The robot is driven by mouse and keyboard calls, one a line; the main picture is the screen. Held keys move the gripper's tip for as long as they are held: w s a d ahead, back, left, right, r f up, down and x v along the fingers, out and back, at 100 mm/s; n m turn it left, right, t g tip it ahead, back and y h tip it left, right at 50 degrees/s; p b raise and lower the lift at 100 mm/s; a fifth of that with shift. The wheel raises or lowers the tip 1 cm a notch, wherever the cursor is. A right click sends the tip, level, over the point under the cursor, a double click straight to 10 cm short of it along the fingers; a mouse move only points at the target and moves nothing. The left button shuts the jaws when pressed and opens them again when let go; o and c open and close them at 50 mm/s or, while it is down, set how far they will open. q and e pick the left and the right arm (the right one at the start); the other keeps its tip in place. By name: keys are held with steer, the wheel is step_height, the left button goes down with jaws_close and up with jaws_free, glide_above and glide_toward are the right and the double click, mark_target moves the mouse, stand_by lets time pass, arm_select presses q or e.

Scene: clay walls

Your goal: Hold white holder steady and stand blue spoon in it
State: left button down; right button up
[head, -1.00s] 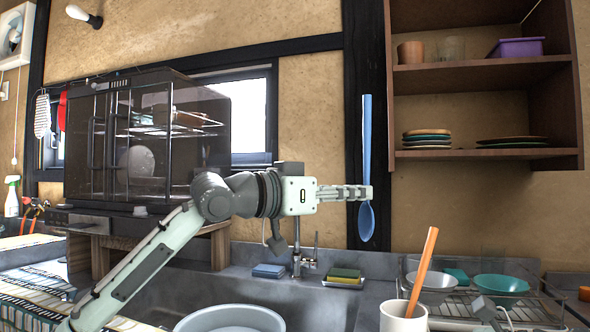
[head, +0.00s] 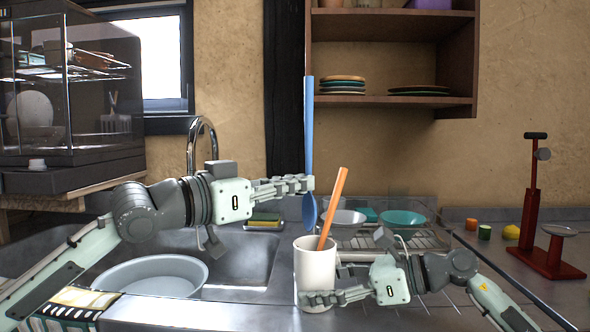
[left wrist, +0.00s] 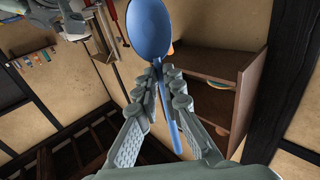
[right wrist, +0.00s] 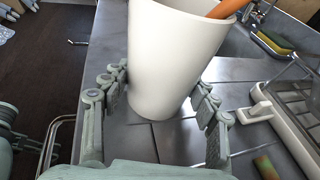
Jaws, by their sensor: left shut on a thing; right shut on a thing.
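The blue spoon (head: 309,130) hangs upright in my left gripper (head: 308,185), bowl down, just above the rim of the white holder. In the left wrist view the fingers (left wrist: 165,85) close on its handle near the bowl (left wrist: 150,28). The white holder (head: 315,265) stands upright on the counter with an orange utensil (head: 333,208) leaning in it. My right gripper (head: 325,299) is shut around the holder's lower part. In the right wrist view its fingers (right wrist: 160,105) flank the holder (right wrist: 165,60) on both sides.
A wire dish rack (head: 400,237) with a white bowl and a teal bowl (head: 403,218) stands behind the holder. The sink with a grey basin (head: 150,276) is at left. A red stand (head: 540,225) is at right. The air above the holder is otherwise clear.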

arm_select(q)
step_height(320, 180, down, 9)
steer(key=shift+r, duration=0.2)
stand_by(0.6)
steer(key=c, duration=1.6)
jaws_free()
steer(key=v, duration=1.2)
arm_select(e)
steer(key=o, duration=0.9)
steer(key=shift+o, duration=0.2)
